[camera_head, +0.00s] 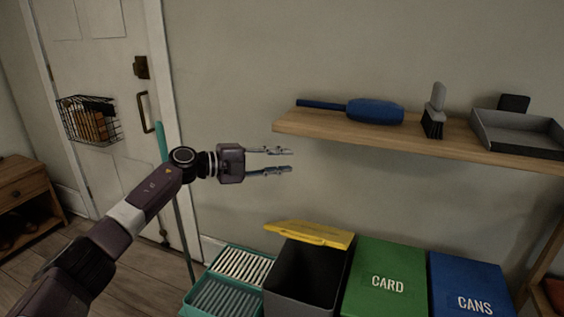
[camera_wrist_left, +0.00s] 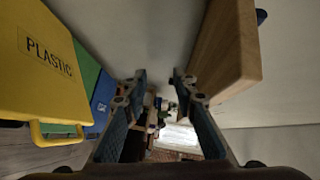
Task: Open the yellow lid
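The yellow lid (camera_head: 312,234) stands raised at the back of a dark grey bin (camera_head: 305,272), whose dark inside shows. In the left wrist view the yellow lid (camera_wrist_left: 38,65) is large at the left, with the word PLASTIC and a yellow handle at its lower edge. My left gripper (camera_head: 292,161) is above the lid, apart from it, pointing right with its fingers spread and nothing between them. Its two fingers also show in the left wrist view (camera_wrist_left: 158,80). My right gripper is in neither view.
A wooden shelf (camera_head: 360,133) holding a blue duster (camera_head: 375,111), a brush (camera_head: 434,112) and a dustpan (camera_head: 515,132) is right of my left gripper. The closed green CARD lid (camera_head: 385,265) and blue CANS lid (camera_head: 470,275) are right of the bin. A teal-handled pole (camera_head: 162,145) stands behind my arm.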

